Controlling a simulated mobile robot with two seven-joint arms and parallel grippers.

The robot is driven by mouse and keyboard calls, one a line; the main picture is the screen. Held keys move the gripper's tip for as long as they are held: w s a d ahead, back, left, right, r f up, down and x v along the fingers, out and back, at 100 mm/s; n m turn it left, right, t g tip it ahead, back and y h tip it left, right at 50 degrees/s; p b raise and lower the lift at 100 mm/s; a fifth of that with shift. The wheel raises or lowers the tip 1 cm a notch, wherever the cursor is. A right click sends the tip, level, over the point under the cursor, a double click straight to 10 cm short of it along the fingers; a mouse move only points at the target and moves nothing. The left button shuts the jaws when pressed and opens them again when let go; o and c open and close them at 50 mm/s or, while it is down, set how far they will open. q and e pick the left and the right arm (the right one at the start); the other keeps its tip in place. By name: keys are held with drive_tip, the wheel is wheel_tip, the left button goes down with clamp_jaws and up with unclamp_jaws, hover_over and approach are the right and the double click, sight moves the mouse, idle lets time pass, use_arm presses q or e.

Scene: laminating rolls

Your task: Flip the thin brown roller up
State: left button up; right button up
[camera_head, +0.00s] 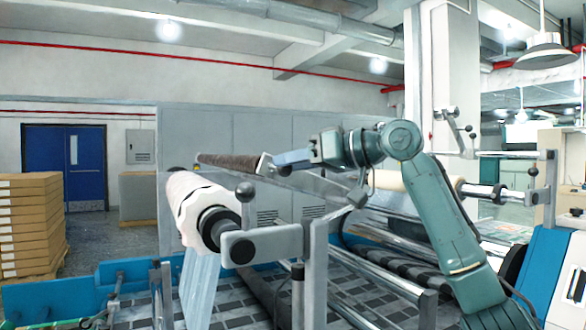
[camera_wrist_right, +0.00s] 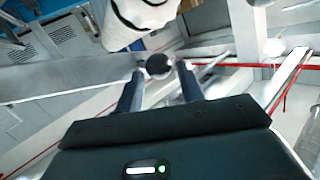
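The thin brown roller (camera_head: 232,161) is raised above and behind the thick white roll (camera_head: 192,200) in the head view, slanting slightly down to the right. A pale bracket end shows at its right tip. My right gripper (camera_head: 278,161) is at this right end, reaching in from the right. In the right wrist view, my right gripper (camera_wrist_right: 159,70) has its two fingers apart. A dark round end (camera_wrist_right: 159,66), which looks like the roller's tip, shows between the fingertips with small gaps beside it. Contact cannot be told. My left gripper is not in view.
A lever with a black ball knob (camera_head: 245,191) stands near the white roll's end, beside a grey bracket (camera_head: 270,243). A cream roll (camera_head: 391,181) and metal bars lie behind my right arm. Stacked cardboard (camera_head: 28,225) stands at the left.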

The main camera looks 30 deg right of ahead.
drive_tip(key=shift+o, duration=1.1)
drive_tip(key=shift+a+f, duration=0.1)
drive_tip(key=shift+f, duration=0.1)
drive_tip(key=b+v, duration=0.3)
drive_tip(key=v, duration=1)
